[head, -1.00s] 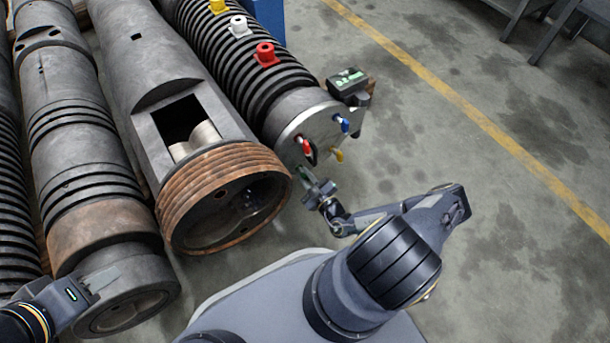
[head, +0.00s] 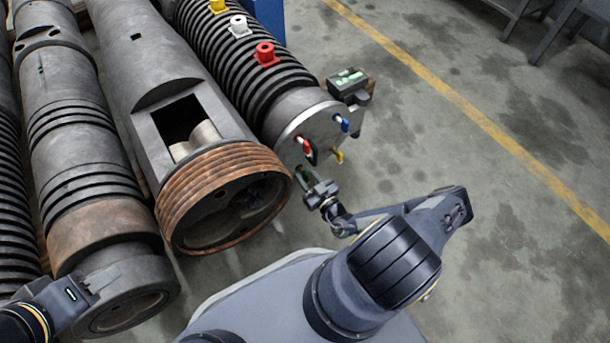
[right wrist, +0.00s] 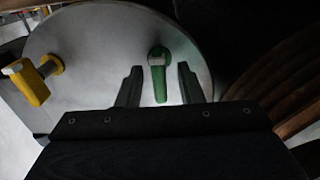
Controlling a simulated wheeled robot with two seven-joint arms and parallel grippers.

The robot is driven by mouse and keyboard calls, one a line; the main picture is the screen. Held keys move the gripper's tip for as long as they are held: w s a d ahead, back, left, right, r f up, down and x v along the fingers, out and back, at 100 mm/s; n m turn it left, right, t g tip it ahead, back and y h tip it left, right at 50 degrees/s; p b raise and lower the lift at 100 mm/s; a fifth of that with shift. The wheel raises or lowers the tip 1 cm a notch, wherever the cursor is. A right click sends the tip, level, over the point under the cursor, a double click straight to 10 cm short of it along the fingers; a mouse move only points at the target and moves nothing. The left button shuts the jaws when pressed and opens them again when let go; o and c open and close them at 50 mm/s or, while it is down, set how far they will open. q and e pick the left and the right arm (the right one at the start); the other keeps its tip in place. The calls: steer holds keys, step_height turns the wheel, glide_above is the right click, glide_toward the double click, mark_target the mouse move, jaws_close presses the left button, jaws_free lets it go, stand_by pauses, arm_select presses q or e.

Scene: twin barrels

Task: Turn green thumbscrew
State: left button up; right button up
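The green thumbscrew (right wrist: 160,73) sits on the round metal end plate (right wrist: 110,35) of the ribbed barrel, its handle hanging down in the right wrist view. My right gripper (right wrist: 160,68) is open, with one finger on each side of the handle and a gap on both sides. I cannot tell how deep the fingers reach along it. In the head view, my right gripper (head: 307,178) is at the lower edge of the plate and mostly hides the green thumbscrew. My left gripper (head: 102,277) is at lower left over a barrel end; its fingers are unclear.
The plate also carries a red thumbscrew (head: 307,148), a blue one (head: 342,123) and a yellow one (head: 338,156). The rusty-threaded barrel (head: 225,190) lies close on the left. A dark box (head: 348,83) stands beyond the plate.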

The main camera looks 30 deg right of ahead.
mark_target(308, 179)
steer(key=shift+s+d, duration=0.15)
steer(key=shift+s, duration=1.55)
steer(key=shift+s+d, duration=0.1)
steer(key=shift+s, duration=1.55)
